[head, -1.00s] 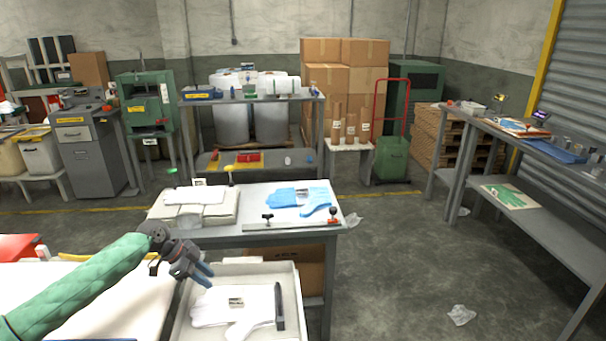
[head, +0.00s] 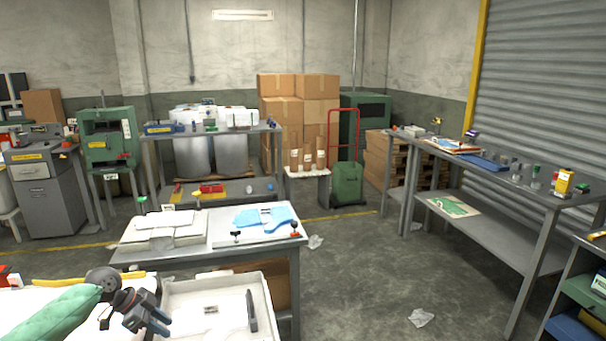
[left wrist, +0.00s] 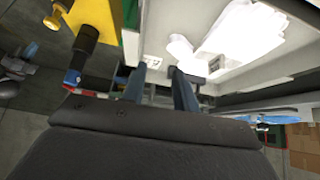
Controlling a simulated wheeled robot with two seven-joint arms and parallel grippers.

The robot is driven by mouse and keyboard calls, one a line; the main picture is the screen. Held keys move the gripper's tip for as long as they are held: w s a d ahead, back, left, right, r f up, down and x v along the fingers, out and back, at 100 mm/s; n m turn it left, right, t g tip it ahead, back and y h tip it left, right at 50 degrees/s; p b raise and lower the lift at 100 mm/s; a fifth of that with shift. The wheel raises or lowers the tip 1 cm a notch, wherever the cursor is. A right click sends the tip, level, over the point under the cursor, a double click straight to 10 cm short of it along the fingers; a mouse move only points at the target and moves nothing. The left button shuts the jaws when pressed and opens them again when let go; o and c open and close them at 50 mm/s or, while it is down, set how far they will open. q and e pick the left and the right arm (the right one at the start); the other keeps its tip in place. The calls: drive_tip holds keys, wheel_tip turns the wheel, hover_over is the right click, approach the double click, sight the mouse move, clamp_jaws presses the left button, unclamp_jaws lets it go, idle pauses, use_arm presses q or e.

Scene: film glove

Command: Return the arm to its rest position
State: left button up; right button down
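My left arm, in a green quilted sleeve, comes in at the lower left of the head view. Its dark gripper (head: 155,322) with blue-grey fingers is beside the left rim of the white tray (head: 279,300). In the left wrist view the two fingers (left wrist: 160,86) stand apart with nothing between them, so the gripper is open and empty. White gloves (head: 212,320) lie in the tray, and they also show in the left wrist view (left wrist: 240,32), beyond the fingers. My right gripper is not in view.
A grey table (head: 215,253) behind the tray holds a blue glove (head: 262,217) and a stack of pale sheets (head: 165,225). A white surface lies under my left arm. A long grey bench (head: 500,230) stands at right. The floor between is open, with crumpled scraps (head: 421,318).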

use_arm(q)
drive_tip(key=s+d+n+t+y, duration=0.5)
drive_tip(key=s+d+n+y, duration=0.3)
drive_tip(key=d, duration=0.4)
drive_tip(key=s+d+f+n+g+h, duration=0.1)
drive_tip(key=s+d+f, duration=0.3)
drive_tip(key=s, duration=0.6)
drive_tip(key=s+d+f+n+g+h+p, duration=0.1)
drive_tip(key=s+d+f, duration=0.3)
drive_tip(key=s, duration=0.7)
drive_tip(key=s+d+f+n+g+p, duration=0.1)
drive_tip(key=s+d+f, duration=0.3)
drive_tip(key=s, duration=0.7)
wheel_tip(320, 180, down, 2)
drive_tip(key=shift+f+n+g+h, duration=0.1)
drive_tip(key=shift+n+g+h, duration=0.3)
drive_tip(key=shift+n+g, duration=0.35)
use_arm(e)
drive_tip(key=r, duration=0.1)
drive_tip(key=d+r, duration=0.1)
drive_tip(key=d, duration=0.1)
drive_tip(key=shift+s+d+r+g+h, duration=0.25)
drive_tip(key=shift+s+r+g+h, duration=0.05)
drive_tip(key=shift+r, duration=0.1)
use_arm(q)
drive_tip(key=shift+d, duration=0.15)
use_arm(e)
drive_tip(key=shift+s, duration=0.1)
